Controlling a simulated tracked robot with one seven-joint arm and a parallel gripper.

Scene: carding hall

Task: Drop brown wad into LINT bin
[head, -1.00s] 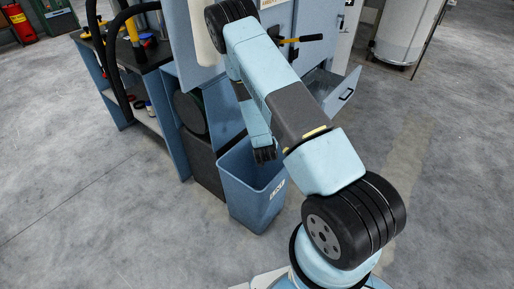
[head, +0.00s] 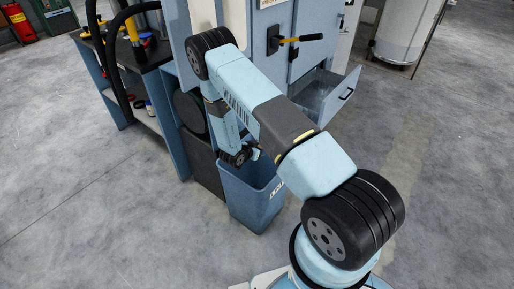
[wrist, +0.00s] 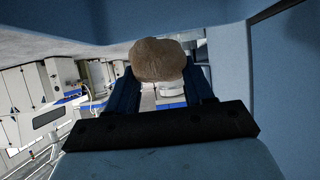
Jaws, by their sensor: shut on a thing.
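A brown wad (wrist: 158,60) shows in the wrist view, held between the two fingers of my gripper (wrist: 161,82), which is shut on it. In the head view my gripper (head: 254,151) is small and partly hidden at the end of my arm, near the back rim of the blue bin. The wad cannot be made out there. The blue bin (head: 246,205) stands upright on the floor, open at the top, with a white label on its front right side. The label is partly readable, and the bin's inside is only partly visible.
A blue-grey machine cabinet with a yellow-and-black handle (head: 300,39) stands behind the bin. An open drawer (head: 335,95) juts out to its right. A workbench (head: 150,55) with tools and hoses is at the left. The floor left of the bin is clear.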

